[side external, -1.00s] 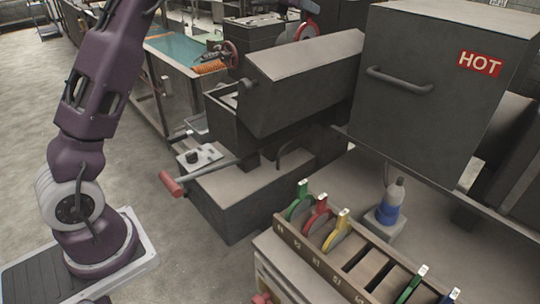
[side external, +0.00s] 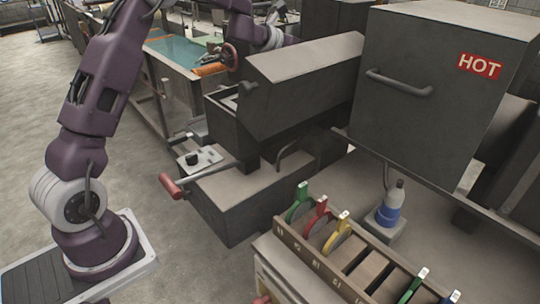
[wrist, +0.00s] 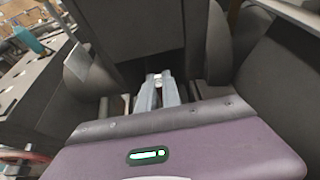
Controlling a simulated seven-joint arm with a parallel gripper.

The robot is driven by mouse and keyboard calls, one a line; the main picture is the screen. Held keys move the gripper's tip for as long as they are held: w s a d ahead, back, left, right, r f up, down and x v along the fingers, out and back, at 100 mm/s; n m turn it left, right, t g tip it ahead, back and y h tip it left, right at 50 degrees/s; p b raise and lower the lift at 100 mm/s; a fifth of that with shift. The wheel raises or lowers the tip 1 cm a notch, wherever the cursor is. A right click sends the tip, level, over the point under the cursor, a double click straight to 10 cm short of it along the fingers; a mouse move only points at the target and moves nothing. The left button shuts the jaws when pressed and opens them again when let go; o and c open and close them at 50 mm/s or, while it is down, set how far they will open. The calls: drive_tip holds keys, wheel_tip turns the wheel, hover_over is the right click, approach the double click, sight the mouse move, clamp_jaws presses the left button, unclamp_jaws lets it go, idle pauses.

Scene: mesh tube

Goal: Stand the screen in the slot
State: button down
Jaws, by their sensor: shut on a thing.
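In the wrist view my gripper (wrist: 158,92) is shut, its two pale fingers close together on a small light tab (wrist: 157,78). I take this tab for part of the screen; the rest of it is hidden. In the side view my wrist shows at the top, behind the dark hooded machine, and the fingers are hidden there. The slotted rack (side external: 318,268) stands at the lower right. It holds a green screen (side external: 297,208), a red screen (side external: 316,222) and a yellow screen (side external: 338,236) upright, with more coloured handles at its right end. Its middle slots are empty.
The dark hooded machine (side external: 300,80) stands between my wrist and the rack. A large box marked HOT (side external: 430,90) overhangs behind the rack. A blue-and-white bottle (side external: 388,208) stands close behind the rack. A red-handled lever (side external: 172,186) juts out left.

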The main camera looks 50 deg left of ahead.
drive_tip(key=shift+f, duration=0.95)
wheel_tip(320, 180, up, 17)
drive_tip(key=shift+f, duration=0.15)
idle(1.3)
wheel_tip(320, 180, down, 15)
drive_tip(key=shift+r, duration=0.1)
idle(0.7)
